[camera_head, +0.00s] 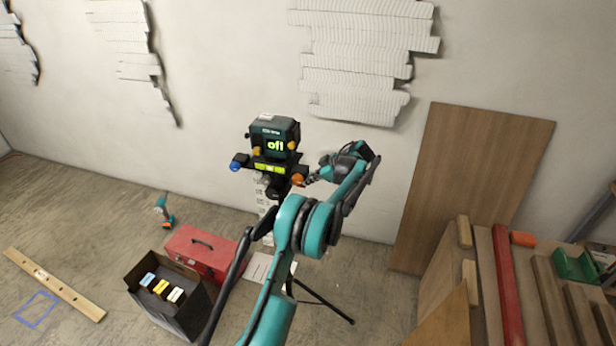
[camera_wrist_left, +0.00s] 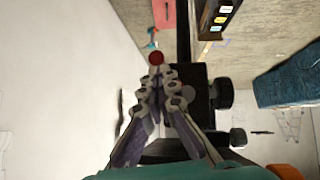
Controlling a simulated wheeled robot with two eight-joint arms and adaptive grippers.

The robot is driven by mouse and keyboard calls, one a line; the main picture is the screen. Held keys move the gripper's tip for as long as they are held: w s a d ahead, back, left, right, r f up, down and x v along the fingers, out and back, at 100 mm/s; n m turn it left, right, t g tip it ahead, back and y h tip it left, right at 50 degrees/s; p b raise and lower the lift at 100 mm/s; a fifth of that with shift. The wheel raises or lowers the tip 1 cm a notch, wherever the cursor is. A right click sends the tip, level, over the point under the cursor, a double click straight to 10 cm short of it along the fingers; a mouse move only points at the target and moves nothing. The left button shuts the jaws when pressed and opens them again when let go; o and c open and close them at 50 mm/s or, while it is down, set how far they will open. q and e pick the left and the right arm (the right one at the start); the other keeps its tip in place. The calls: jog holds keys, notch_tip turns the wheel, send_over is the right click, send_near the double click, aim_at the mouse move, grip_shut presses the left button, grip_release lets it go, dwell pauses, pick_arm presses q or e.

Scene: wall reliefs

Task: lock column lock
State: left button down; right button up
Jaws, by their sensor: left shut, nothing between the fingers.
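My left gripper (camera_head: 311,181) is at the instrument's right side, close to the orange knob. In the left wrist view the fingers (camera_wrist_left: 160,76) are shut and empty. Their tips are just short of a round red knob (camera_wrist_left: 156,58) beside a black column (camera_wrist_left: 184,32); I cannot tell whether they touch. No part is visibly labelled as the column lock. My right gripper is out of view.
A red toolbox (camera_head: 205,252) and an open black box (camera_head: 176,311) are on the floor at the instrument's left. Tripod legs (camera_head: 327,304) spread at its foot. A wooden panel (camera_head: 463,180) leans on the wall at right. A bench with boards (camera_head: 543,296) is front right.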

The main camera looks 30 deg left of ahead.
pick_arm(q)
jog(key=shift+s+d+f, duration=0.15)
jog(key=shift+s+f, duration=0.1)
jog(key=shift+f, duration=0.2)
jog(key=shift+s+d+f, duration=0.1)
jog(key=shift+f, duration=0.1)
dwell(1.1)
jog(key=shift+r, duration=0.2)
jog(key=shift+w+r+p, duration=0.2)
jog(key=shift+r+p, duration=0.3)
dwell(0.3)
jog(key=v, duration=1.2)
jog(key=shift+s, duration=0.1)
